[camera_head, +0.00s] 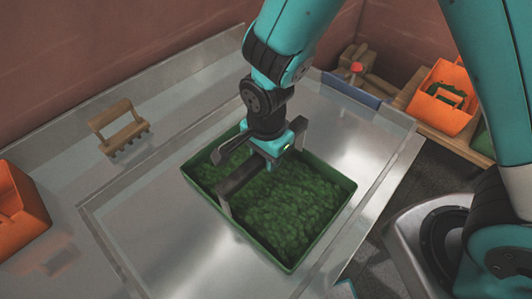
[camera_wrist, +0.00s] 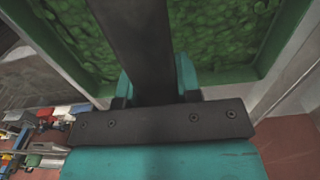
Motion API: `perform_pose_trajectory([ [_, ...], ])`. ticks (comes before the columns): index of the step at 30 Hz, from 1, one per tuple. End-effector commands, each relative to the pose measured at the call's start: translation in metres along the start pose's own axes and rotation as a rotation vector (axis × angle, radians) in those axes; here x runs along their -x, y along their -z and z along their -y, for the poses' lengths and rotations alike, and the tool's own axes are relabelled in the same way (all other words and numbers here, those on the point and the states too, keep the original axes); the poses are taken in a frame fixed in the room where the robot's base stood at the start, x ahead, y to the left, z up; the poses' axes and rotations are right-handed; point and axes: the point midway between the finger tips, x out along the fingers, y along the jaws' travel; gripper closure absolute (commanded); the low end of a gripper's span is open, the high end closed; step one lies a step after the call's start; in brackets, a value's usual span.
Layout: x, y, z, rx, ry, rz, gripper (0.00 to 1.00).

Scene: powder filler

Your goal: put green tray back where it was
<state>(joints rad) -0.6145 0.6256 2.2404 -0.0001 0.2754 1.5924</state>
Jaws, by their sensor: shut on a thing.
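The green tray (camera_head: 323,237) is full of green granular material and sits over the metal table in the head view. I cannot tell whether it rests on the surface or is slightly raised. In the wrist view the dark bar (camera_wrist: 140,50) runs over the green material, and the tray's rim (camera_wrist: 284,50) shows at the right. The contact point of the fingertips is partly hidden by the wrist.
An orange container (camera_head: 18,198) is at the left edge. Another orange bin (camera_head: 441,98) with green material stands on a wooden surface at the upper right. Bare metal surrounds the tray.

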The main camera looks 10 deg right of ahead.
Motion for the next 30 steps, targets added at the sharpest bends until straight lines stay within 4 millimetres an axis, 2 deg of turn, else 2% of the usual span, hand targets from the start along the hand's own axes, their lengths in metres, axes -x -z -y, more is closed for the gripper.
perform_pose_trajectory([
  [7,-0.003,0.0,0.0,0.0,0.001,0.0,1.0],
  [8,-0.003,0.0,0.0,0.0,0.0,0.0,0.66],
  [11,-0.002,0.0,0.0,0.0,0.0,0.0,0.43],
  [19,-0.001,0.0,0.0,0.0,0.0,0.0,0.43],
  [23,0.007,0.0,0.001,0.0,0.003,0.0,0.43],
  [26,0.021,0.0,0.001,0.0,0.006,0.0,0.43],
  [30,0.051,0.0,0.001,0.0,0.009,0.0,0.43],
])
